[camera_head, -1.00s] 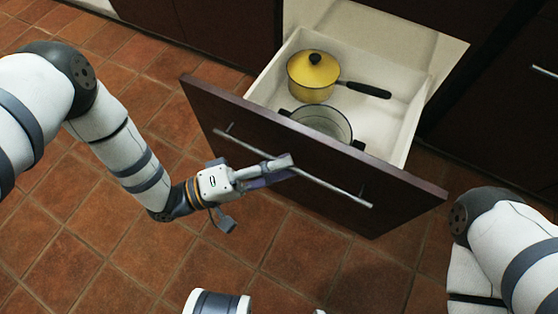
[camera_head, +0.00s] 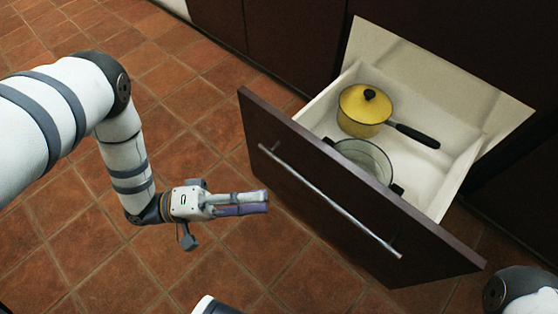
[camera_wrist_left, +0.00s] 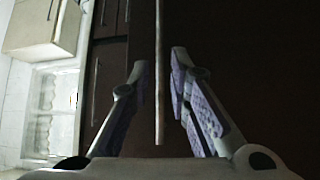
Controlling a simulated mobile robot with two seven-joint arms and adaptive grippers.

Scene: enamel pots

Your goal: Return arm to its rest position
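My left gripper (camera_head: 267,202) is in the lower middle of the head view, above the tiled floor and to the left of the drawer front. It is apart from the drawer's handle and holds nothing. In the left wrist view its two fingers (camera_wrist_left: 160,62) stand apart, with the long bar handle (camera_wrist_left: 158,110) seen in the gap beyond them. In the head view the metal handle (camera_head: 325,200) runs along the dark drawer front (camera_head: 350,190). My right gripper is out of view; only a piece of my right arm shows at bottom right.
The drawer (camera_head: 455,185) stands pulled out. In it are a yellow lidded pot (camera_head: 362,112) with a black handle and a pale open pot (camera_head: 362,158) near the front. Dark cabinets (camera_head: 290,40) stand behind. The tiled floor (camera_head: 70,225) at left is clear.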

